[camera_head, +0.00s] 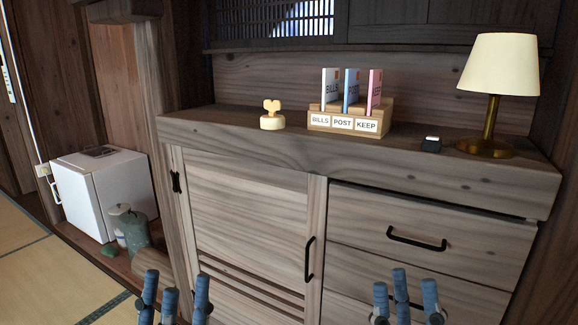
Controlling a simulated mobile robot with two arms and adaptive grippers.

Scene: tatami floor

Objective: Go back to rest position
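My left gripper (175,290) shows at the bottom edge, left of centre, in front of the cabinet's left door. Its blue fingers point up and stand apart, with nothing between them. My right gripper (404,290) shows at the bottom edge, right of centre, in front of the drawers. Its blue fingers are also apart and empty. Both are below the cabinet top, and neither is seen touching anything. Their lower parts are cut off by the frame.
The wooden cabinet (250,215) fills the middle. On top stand a cream heart-handled object (272,116), a BILLS/POST/KEEP holder (343,120) with three upright cards, a small dark item (431,145) and a lamp (499,70). A white fridge (100,190) and jars (133,226) stand left.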

